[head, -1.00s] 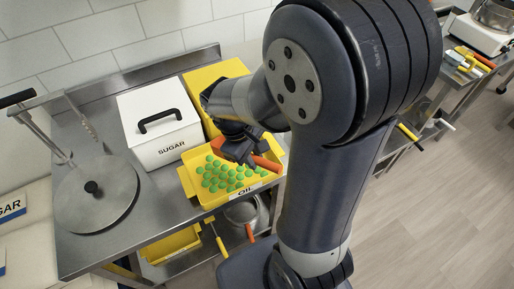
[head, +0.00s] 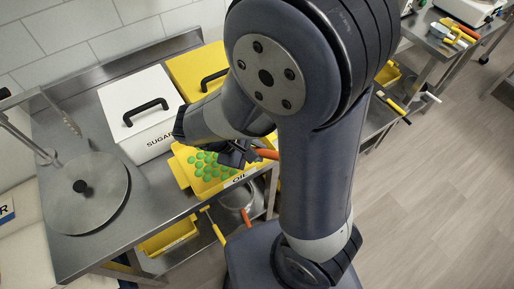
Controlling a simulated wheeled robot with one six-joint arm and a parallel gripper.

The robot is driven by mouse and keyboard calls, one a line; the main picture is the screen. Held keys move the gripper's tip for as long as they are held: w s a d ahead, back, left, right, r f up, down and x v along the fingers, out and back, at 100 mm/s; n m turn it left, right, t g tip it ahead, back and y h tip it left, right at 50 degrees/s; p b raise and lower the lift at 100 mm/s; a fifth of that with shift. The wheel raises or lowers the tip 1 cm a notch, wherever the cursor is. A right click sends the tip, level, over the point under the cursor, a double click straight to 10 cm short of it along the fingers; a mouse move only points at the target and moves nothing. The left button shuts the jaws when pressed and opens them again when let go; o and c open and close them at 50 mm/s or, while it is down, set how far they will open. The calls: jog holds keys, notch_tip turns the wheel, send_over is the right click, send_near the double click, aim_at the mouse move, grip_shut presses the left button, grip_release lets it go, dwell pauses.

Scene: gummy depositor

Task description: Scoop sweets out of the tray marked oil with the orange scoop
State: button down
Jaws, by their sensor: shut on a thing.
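The yellow tray marked OIL (head: 181,171) sits at the front edge of the steel table and holds many green round sweets (head: 207,165). My gripper (head: 246,156) is over the right part of the tray and is shut on the orange scoop (head: 267,154), whose handle sticks out to the right. The scoop's bowl is hidden behind my gripper and arm. I cannot tell whether the scoop touches the sweets.
A white SUGAR box (head: 140,113) with a black handle stands left of my arm. A yellow lidded box (head: 198,72) is behind the tray. A round metal lid (head: 86,192) lies at left. My arm hides the table's right part.

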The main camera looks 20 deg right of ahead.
aim_at(255, 165)
jog(key=shift+f+b, duration=2.9)
jog(key=shift+f, duration=0.9)
jog(key=shift+w+a, duration=0.1)
jog(key=shift+w+a, duration=1.4)
jog(key=shift+a, duration=0.05)
jog(key=shift+s+d+r+m+t+y+p, duration=0.15)
jog(key=shift+s+d+r+t+y+p, duration=0.15)
jog(key=shift+r+p, duration=1)
jog(key=shift+s+d+r+m+t+y+p, duration=0.1)
jog(key=shift+s+d+r+t+y+p, duration=0.4)
jog(key=shift+r, duration=1.45)
jog(key=shift+w+r+m+y+p, duration=0.1)
jog(key=shift+r+m+y+p, duration=0.1)
jog(key=shift+r+p, duration=1.15)
jog(key=shift+r+b, duration=0.25)
jog(key=shift+b, duration=0.05)
